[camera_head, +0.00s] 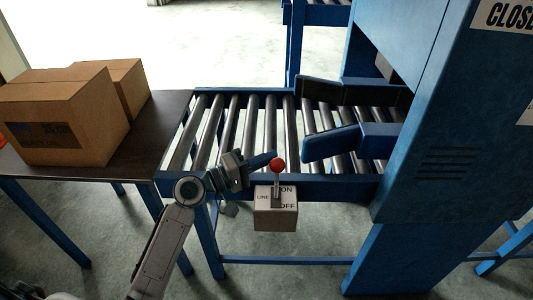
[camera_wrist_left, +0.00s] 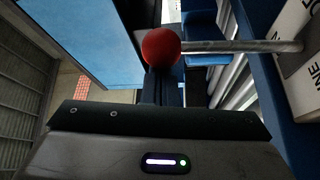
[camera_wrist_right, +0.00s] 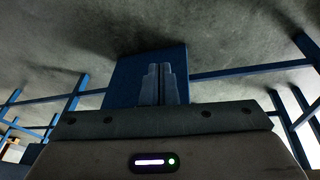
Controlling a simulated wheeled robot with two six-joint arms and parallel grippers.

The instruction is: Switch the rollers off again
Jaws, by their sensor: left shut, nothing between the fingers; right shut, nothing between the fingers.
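The line switch is a small box (camera_head: 262,222) on the front rail of the roller conveyor (camera_head: 232,130). Its face reads LINE, with ON above OFF. Its lever ends in a red ball knob (camera_head: 278,164), which shows above the box, on the ON side. My left gripper (camera_head: 270,158) is shut and empty, its tips right beside the knob at its left. In the left wrist view the knob (camera_wrist_left: 161,47) is just at the fingertips (camera_wrist_left: 160,72), with the lever rod (camera_wrist_left: 245,46) running right to the box. I cannot tell whether they touch. My right gripper (camera_wrist_right: 160,72) is shut and empty.
Cardboard boxes (camera_head: 65,120) stand on a dark table (camera_head: 168,112) at the left. A large blue machine (camera_head: 440,130) stands at the right, with blue guides (camera_head: 335,142) over the rollers. The floor in front of the conveyor is partly clear.

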